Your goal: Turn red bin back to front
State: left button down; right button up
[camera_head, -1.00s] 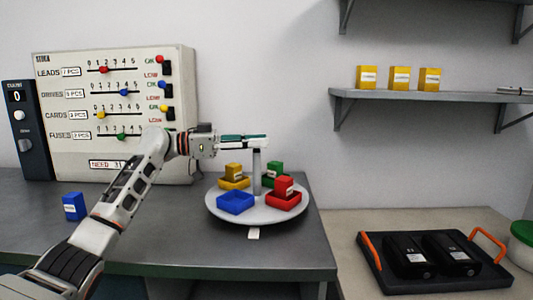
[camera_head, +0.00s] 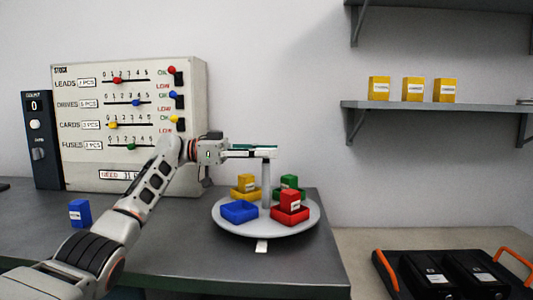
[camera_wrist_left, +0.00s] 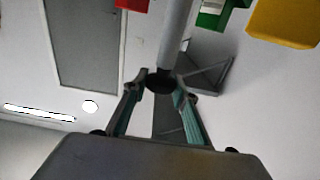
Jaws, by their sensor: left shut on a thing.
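The red bin (camera_head: 290,216) sits at the front right of a round grey turntable (camera_head: 265,231) and holds a red box (camera_head: 290,200). A blue bin (camera_head: 239,212) is at the front left, seemingly empty. A yellow bin (camera_head: 245,194) and a green bin (camera_head: 291,193), each with a box, are behind. A grey post (camera_head: 266,188) stands at the centre. My left gripper (camera_head: 269,152) is shut on the post's top, above the bins. The left wrist view shows its fingers (camera_wrist_left: 160,82) around the post's dark end (camera_wrist_left: 161,82). My right gripper is out of view.
A stock panel (camera_head: 130,120) with coloured sliders stands behind my left arm. A blue box (camera_head: 79,213) is on the grey table (camera_head: 185,245). A wall shelf (camera_head: 435,104) holds yellow boxes. A black tray (camera_head: 388,272) with orange handles lies on a lower surface at right.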

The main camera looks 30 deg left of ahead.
pick_arm(q)
jog(key=shift+d+f, duration=0.1)
jog(key=shift+f, duration=0.05)
jog(key=c, duration=1.6)
grip_release()
jog(key=v, duration=1.2)
